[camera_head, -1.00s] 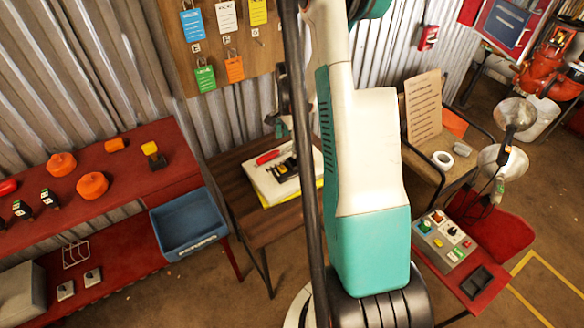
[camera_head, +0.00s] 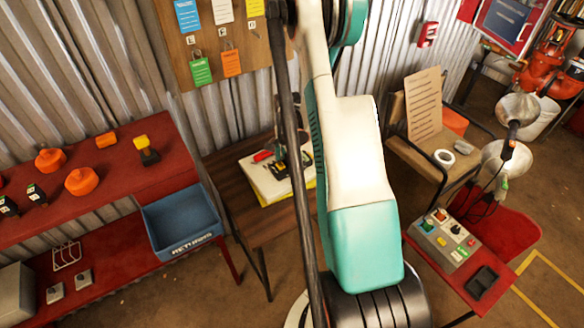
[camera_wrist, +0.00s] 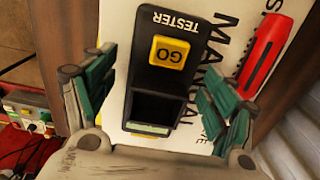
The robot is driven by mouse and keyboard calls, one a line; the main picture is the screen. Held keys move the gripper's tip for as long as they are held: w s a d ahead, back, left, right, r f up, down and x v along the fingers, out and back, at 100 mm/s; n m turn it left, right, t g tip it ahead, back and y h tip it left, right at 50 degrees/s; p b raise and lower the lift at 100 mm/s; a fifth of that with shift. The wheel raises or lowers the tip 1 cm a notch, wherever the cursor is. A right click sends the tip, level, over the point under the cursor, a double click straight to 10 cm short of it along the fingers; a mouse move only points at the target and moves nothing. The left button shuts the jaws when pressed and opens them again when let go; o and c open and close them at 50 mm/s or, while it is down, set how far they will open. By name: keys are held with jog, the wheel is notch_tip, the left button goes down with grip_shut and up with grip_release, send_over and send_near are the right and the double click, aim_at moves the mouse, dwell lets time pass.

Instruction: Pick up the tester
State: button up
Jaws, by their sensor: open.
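The tester (camera_wrist: 165,75) is a dark block with a yellow GO button and an empty dark recess. In the wrist view it lies on a white manual (camera_wrist: 118,25), between the fingers of my gripper (camera_wrist: 155,78). My gripper is open, with one green-padded finger on each side of the tester. Gaps show between the fingers and its sides. In the head view the manual (camera_head: 262,185) lies on a brown wooden table (camera_head: 228,165); my arm partly hides the tester there.
A red tool (camera_wrist: 262,55) lies on the manual close to the right finger. A blue RETURNS bin (camera_head: 180,222) and a red shelf (camera_head: 120,175) stand left of the table. A chair (camera_head: 445,165) and a red bench with a control box (camera_head: 447,240) stand to the right.

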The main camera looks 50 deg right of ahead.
aim_at(289, 164)
jog(key=c, duration=1.4)
jog(key=shift+o, duration=0.2)
notch_tip(289, 164, up, 20)
jog(key=p, duration=0.5)
jog(key=shift+p, duration=0.4)
